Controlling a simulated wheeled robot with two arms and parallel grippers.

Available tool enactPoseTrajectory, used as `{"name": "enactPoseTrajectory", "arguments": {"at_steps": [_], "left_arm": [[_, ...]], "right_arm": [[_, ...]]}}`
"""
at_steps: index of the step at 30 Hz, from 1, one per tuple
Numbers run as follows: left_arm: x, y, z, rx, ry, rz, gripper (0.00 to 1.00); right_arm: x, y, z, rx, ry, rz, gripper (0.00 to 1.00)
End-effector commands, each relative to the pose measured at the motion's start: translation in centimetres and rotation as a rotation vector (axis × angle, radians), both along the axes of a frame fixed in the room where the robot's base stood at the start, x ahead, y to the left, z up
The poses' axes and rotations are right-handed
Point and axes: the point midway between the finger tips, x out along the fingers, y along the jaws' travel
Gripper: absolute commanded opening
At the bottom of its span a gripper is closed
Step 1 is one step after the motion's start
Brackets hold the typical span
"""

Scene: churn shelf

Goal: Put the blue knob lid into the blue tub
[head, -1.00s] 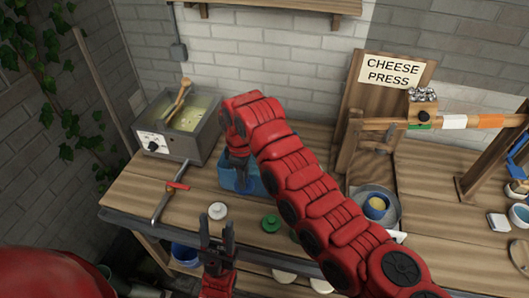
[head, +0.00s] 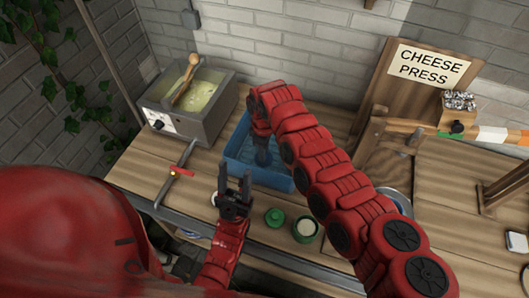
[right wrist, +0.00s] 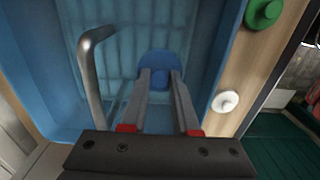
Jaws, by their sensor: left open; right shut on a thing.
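The blue tub (head: 279,178) stands on the bench in the middle of the head view; its wall (right wrist: 225,60) also shows in the right wrist view. My right gripper (right wrist: 160,78) is shut on the blue knob lid (right wrist: 157,60), which is within the tub's outline in that view. I cannot tell whether the lid touches the tub floor. In the head view my right gripper (head: 262,152) points down into the tub, and the lid is hidden there. My left gripper (head: 235,178) is open and empty, in front of the tub.
A bent metal rod (right wrist: 88,80) shows over the tub. A white knob lid (right wrist: 226,101) and a green knob lid (head: 275,216) lie near the tub, beside a green pot (head: 305,229). A grey vat (head: 205,118) stands left; the cheese press (head: 425,75) stands right.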

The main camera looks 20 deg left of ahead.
Motion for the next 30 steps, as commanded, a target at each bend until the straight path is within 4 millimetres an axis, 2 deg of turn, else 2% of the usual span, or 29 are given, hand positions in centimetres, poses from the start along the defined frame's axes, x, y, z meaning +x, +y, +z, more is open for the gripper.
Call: {"name": "enactPoseTrajectory", "arguments": {"at_steps": [3,6,27,28,30], "left_arm": [[0.0,0.0,0.7,0.000,0.000,0.000,0.50],[0.0,0.0,0.7,0.000,0.000,0.000,0.50],[0.0,0.0,-0.6,0.000,0.000,0.000,0.50],[0.0,0.0,-0.6,0.000,0.000,0.000,0.50],[0.0,0.0,-0.6,0.000,0.000,0.000,0.50]], "right_arm": [[-0.2,0.0,-1.8,-0.006,0.006,0.002,0.00],[0.0,-0.1,-2.4,-0.002,0.001,-0.001,0.00],[0.0,-0.1,-3.6,-0.002,0.002,-0.001,0.00],[0.0,-0.1,-3.6,-0.002,0.001,-0.001,0.33],[0.0,-0.1,-3.6,-0.001,0.001,-0.001,0.45]]}}
